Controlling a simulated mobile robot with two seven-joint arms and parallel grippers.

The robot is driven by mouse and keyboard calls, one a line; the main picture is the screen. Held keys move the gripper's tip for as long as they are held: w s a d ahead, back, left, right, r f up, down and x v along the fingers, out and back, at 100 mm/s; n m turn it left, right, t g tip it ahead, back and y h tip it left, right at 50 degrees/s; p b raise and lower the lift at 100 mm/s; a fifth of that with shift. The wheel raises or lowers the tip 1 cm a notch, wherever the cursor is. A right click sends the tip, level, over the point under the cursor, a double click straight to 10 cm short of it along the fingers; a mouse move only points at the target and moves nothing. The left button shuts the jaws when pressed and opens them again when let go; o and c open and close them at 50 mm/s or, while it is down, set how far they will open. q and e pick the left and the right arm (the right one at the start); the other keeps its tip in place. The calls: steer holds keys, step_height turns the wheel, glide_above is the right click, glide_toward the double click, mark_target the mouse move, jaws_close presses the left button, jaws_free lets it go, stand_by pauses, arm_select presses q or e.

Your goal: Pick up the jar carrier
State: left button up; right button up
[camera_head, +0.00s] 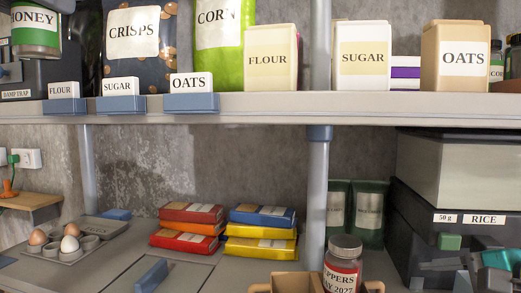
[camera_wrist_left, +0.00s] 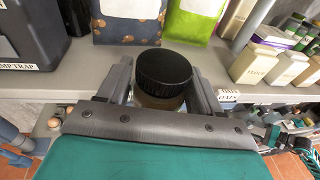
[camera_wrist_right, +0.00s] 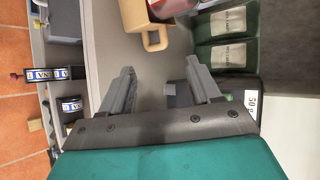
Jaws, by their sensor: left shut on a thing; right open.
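The tan jar carrier (camera_head: 290,283) is at the bottom edge of the head view, mostly cut off. A pepper jar (camera_head: 341,268) with a red label and grey lid stands at it. The right wrist view shows part of the carrier (camera_wrist_right: 135,18) with a looped handle at the top. My right gripper (camera_wrist_right: 162,70) is open and empty, with the carrier beyond its fingertips. My left gripper (camera_wrist_left: 158,70) is shut on a black-lidded jar (camera_wrist_left: 164,70) at the upper shelf. The honey jar (camera_head: 36,30) shows at the head view's top left.
The upper shelf (camera_head: 270,106) holds bags and canisters above the counter. A post (camera_head: 317,190) stands behind the carrier. Dark green packets (camera_head: 370,212) and a black rice box (camera_head: 460,240) stand to the right. Stacked packets (camera_head: 190,228) and an egg tray (camera_head: 62,248) lie left.

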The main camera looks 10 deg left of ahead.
mark_target(376, 289)
steer(key=x, duration=1.1)
steer(key=shift+w+a+p, duration=0.2)
steer(key=shift+a+p, duration=0.1)
steer(key=shift+p, duration=0.1)
steer(key=shift+f, duration=0.1)
jaws_close()
steer(key=shift+d, duration=0.1)
